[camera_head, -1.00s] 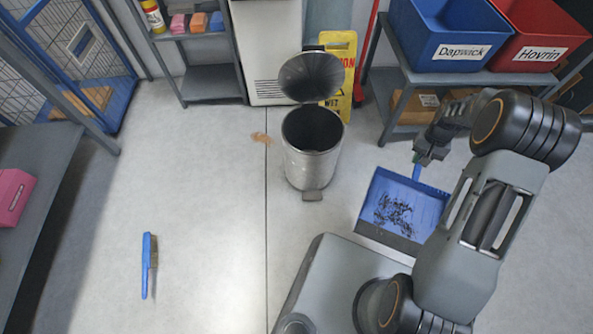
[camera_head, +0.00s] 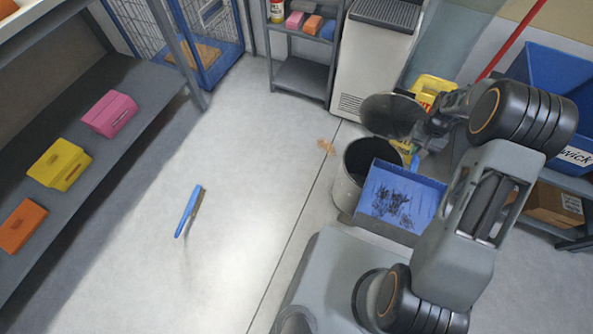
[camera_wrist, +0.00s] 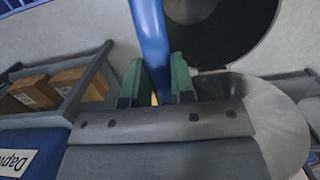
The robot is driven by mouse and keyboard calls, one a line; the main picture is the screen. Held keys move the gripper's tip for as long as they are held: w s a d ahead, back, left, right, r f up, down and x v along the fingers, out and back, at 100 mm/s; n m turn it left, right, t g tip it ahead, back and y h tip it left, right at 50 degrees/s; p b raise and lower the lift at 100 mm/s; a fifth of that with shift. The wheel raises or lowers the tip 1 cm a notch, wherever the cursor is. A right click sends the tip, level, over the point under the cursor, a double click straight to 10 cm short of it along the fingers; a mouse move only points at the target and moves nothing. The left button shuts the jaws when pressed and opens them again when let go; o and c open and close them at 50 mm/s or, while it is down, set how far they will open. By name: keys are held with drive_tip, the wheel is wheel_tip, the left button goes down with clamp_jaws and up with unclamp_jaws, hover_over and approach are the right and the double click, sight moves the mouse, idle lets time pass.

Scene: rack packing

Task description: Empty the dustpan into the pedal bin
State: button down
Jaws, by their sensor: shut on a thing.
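The blue dustpan (camera_head: 400,200) holds dark debris in its pan. My gripper (camera_head: 418,150) is shut on its handle; in the wrist view the green-padded fingers (camera_wrist: 158,82) clasp the blue handle (camera_wrist: 150,35). The pedal bin (camera_head: 347,190) stands on the floor with its lid (camera_head: 390,115) up. Its dark mouth is open, and the dustpan covers the bin's right part in the head view. I cannot tell whether the two touch. The bin also shows in the wrist view (camera_wrist: 270,110).
A blue brush (camera_head: 190,210) lies on the floor to the left, and a brown patch (camera_head: 326,147) lies behind the bin. A yellow sign (camera_head: 432,86) stands behind the lid. Shelves with boxes stand at left (camera_head: 150,85) and right (camera_head: 577,176).

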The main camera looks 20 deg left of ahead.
drive_tip(key=r+p, duration=0.1)
drive_tip(key=r, duration=0.1)
drive_tip(key=r+p, duration=0.1)
drive_tip(key=shift+a+r, duration=0.2)
drive_tip(key=shift+r, duration=0.15)
drive_tip(key=shift+f, duration=0.1)
drive_tip(key=shift+d+f, duration=0.1)
